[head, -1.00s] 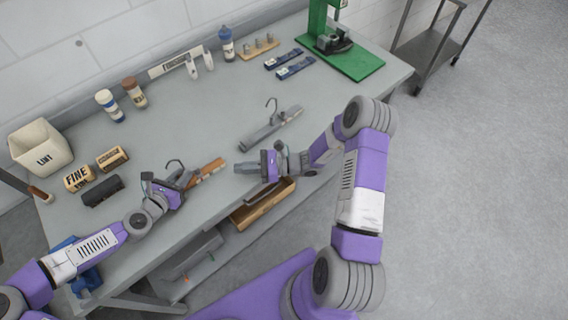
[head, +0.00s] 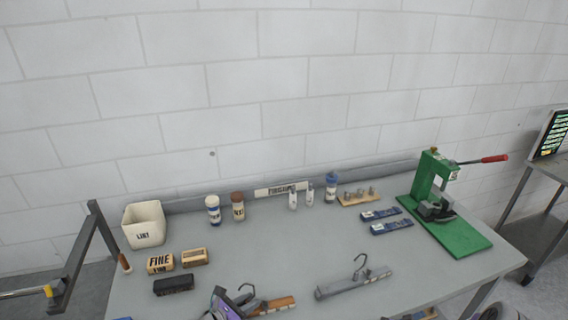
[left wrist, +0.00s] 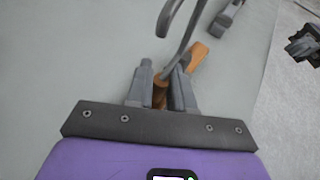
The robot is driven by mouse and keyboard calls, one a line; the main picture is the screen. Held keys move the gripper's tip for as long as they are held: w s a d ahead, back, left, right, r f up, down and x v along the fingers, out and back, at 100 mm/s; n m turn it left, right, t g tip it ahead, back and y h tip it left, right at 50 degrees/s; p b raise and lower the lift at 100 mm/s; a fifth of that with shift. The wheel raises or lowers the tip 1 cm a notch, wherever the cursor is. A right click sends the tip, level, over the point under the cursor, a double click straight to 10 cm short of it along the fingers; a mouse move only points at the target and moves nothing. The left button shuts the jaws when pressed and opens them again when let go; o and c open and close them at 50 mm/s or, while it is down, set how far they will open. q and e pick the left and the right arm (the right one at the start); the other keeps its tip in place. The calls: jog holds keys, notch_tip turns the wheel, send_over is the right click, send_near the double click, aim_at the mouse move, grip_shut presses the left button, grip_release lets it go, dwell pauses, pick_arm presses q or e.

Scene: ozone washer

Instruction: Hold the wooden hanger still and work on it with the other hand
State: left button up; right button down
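The wooden hanger (head: 274,304) lies near the front edge of the bench, with its grey metal hook up. In the left wrist view its brown wood (left wrist: 198,56) shows between and beyond my left fingers. My left gripper (left wrist: 162,76) is shut on it, one finger on each side. In the head view the left gripper (head: 236,299) is partly cut off at the bottom edge. A part that seems to be my right gripper (left wrist: 303,46) shows at the right edge of the left wrist view, apart from the hanger. Its fingers are too unclear to read.
A grey hanger (head: 352,283) lies to the right. Behind stand a bin (head: 144,226), bottles (head: 213,211), blocks (head: 160,263), a black brush-like block (head: 173,285) and blue packets (head: 390,227). A green press (head: 452,235) is at the right end. The bench middle is clear.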

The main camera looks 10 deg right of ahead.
pick_arm(q)
jog(key=o, duration=0.5)
jog(key=shift+c, duration=0.2)
